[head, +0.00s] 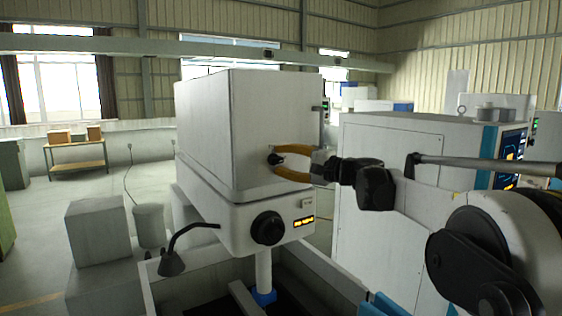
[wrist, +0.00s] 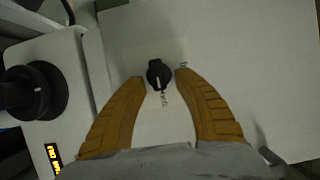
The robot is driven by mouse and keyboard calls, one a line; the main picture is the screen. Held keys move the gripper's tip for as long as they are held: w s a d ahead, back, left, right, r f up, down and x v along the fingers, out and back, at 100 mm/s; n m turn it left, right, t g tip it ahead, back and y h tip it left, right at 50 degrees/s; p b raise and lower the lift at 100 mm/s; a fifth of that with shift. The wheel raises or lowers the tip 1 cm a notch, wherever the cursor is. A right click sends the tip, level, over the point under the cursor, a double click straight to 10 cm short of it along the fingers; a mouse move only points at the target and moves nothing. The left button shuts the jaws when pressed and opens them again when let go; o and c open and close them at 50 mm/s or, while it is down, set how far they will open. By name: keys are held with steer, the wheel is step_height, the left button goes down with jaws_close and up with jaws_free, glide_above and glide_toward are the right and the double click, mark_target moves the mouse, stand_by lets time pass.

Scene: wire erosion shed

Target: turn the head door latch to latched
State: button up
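The head door latch is a small black knob (wrist: 158,74) with a white mark line, on the white head door (wrist: 240,50). In the head view the knob (head: 275,159) sits on the front face of the white machine head (head: 240,130). My gripper (wrist: 160,76) has two orange-brown curved fingers, open, one on each side of the knob. The fingertips appear close to the knob but a gap shows on both sides. My gripper also shows in the head view (head: 279,160). Small lettering by the knob is too blurred to read.
A large black knob (head: 268,228) and an orange-lit display (head: 304,221) are on the head below the door. A black lamp (head: 172,262) on a bent arm stands at lower left. A white cabinet (head: 390,150) stands to the right, behind my arm.

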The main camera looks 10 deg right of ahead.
steer(key=shift+d, duration=0.1)
steer(key=v, duration=1.2)
steer(key=s+a+f+n+g+h+b, duration=0.15)
steer(key=s+a+f+b, duration=0.3)
steer(key=f, duration=0.55)
steer(key=s+a+f+n+g+h+b, duration=0.15)
steer(key=s+a+f+b, duration=0.35)
steer(key=f, duration=0.5)
steer(key=s+a+f+n+g+h+b, duration=0.1)
steer(key=s+a+f+g+h+b, duration=0.2)
steer(key=s+f+b, duration=0.45)
steer(key=s+d+f+n+h+b, duration=0.1)
steer(key=s+f+b, duration=0.3)
steer(key=f, duration=0.6)
steer(key=s+d+f+n+h+b, duration=0.1)
steer(key=s+f+n+h+b, duration=0.1)
steer(key=s+f, duration=0.5)
steer(key=s+d+f+n+h+b, duration=0.1)
steer(key=s+f+b, duration=0.4)
steer(key=f, duration=0.8)
steer(key=shift+s+f+n+g+h+b, duration=0.15)
steer(key=shift+f+n+g+h+b, duration=0.25)
steer(key=shift+n+h, duration=0.5)
steer(key=shift+r, duration=0.1)
